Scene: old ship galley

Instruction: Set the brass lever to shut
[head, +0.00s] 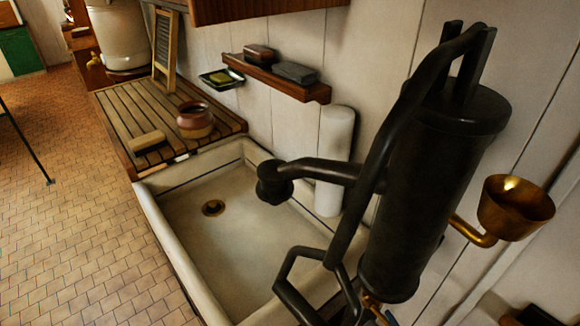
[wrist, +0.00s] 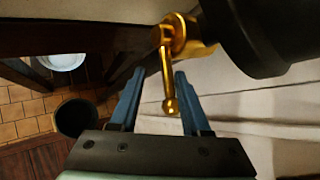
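The brass lever (wrist: 168,80) shows in the wrist view, with a round knob at its free end and its pivot on a brass fitting (wrist: 180,36) beside the black pump body (wrist: 262,35). My gripper (wrist: 159,73) has blue fingers spread apart. The lever lies in the picture between them, nearer the right finger, with gaps on both sides. I cannot tell whether the lever is at the fingers' depth. In the head view the black pump (head: 430,190) stands at the right; a bit of brass (head: 371,304) shows below it, mostly hidden.
A white sink (head: 230,240) lies under the pump spout. The pump handle (head: 385,130) and a brass cup (head: 515,207) flank the pump body. A slatted drainboard (head: 135,115) holds a pot (head: 194,120). In the wrist view a dark bucket (wrist: 76,115) stands on the floor.

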